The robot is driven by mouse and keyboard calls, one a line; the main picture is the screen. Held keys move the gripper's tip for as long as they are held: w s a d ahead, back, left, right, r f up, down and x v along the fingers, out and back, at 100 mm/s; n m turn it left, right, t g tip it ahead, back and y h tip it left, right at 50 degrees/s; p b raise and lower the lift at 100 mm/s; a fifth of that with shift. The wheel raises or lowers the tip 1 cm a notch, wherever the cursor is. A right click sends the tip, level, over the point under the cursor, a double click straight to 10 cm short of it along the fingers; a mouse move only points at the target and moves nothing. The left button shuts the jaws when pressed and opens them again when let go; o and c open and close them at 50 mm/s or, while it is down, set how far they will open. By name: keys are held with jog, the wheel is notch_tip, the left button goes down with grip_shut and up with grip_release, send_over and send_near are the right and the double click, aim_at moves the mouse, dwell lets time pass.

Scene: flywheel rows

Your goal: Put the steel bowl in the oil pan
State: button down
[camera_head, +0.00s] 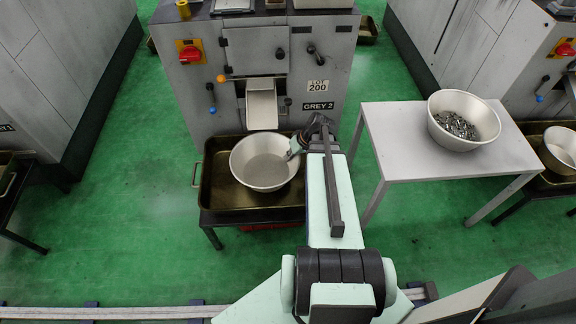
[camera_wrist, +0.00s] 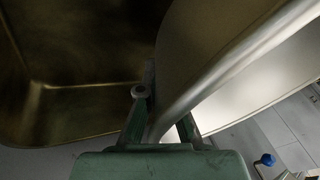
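The steel bowl (camera_head: 250,172) is over the brass-coloured oil pan (camera_head: 220,190) in the head view, within the pan's outline and towards its right side. It looks upright, with a grey base inside. My gripper (camera_head: 292,152) is at the bowl's right rim. In the wrist view my gripper (camera_wrist: 163,125) has one finger on each side of the bowl's rim (camera_wrist: 205,85), shut on it. The pan (camera_wrist: 38,105) shows to the left there, its inside dark and empty. I cannot tell whether the bowl's base touches the pan floor.
The grey machine (camera_head: 190,80) with a chute (camera_head: 262,108) stands behind the pan. A grey table (camera_head: 400,160) at right bears another bowl (camera_head: 440,130) holding metal parts. A further bowl (camera_head: 560,150) sits at the right edge. Green floor is free left of the pan.

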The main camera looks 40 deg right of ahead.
aim_at(289, 163)
jog(key=shift+f+b, duration=0.5)
jog(key=shift+f, duration=1.5)
jog(key=shift+f, duration=0.15)
jog(key=c, duration=1.3)
grip_release()
jog(key=p+v, duration=0.3)
jog(key=v, duration=0.9)
jog(key=shift+d, duration=0.1)
